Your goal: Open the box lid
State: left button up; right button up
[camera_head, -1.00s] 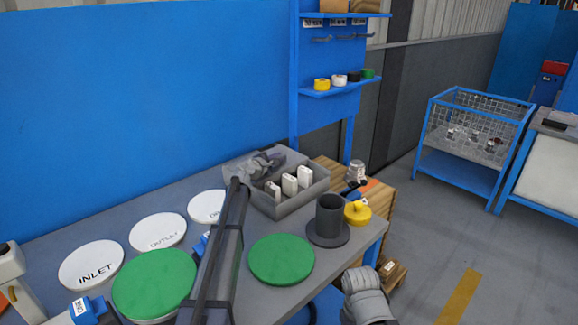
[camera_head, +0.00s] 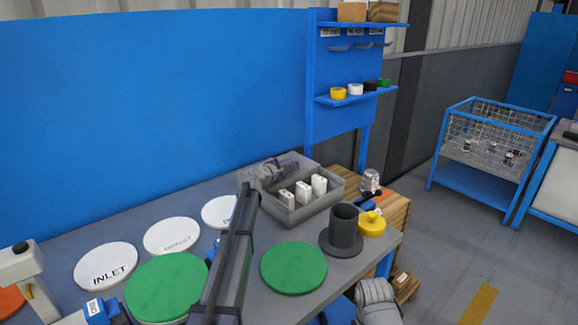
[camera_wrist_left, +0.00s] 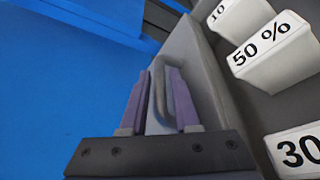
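The grey box (camera_head: 332,193) stands open at the back right of the bench. White blocks stand inside it, and the wrist view shows labels such as 50 %. Its lid, a grey panel (camera_wrist_left: 203,70), is raised along the box's far left side. A looped grey handle (camera_wrist_left: 160,85) projects from the lid. My left gripper (camera_head: 283,171) is at the lid. In the wrist view its two fingers (camera_wrist_left: 160,80) flank the handle closely and appear shut on it. In the head view the gripper partly hides the lid. My right gripper does not show.
Green discs (camera_head: 293,268) and white labelled discs (camera_head: 106,265) lie on the bench. A blue wall (camera_head: 150,110) rises behind. A shelf rack (camera_head: 340,60) stands beyond.

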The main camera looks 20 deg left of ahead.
pick_arm(q)
jog(key=p+v, duration=0.1)
jog(key=v, duration=0.6)
jog(key=shift+s, duration=0.15)
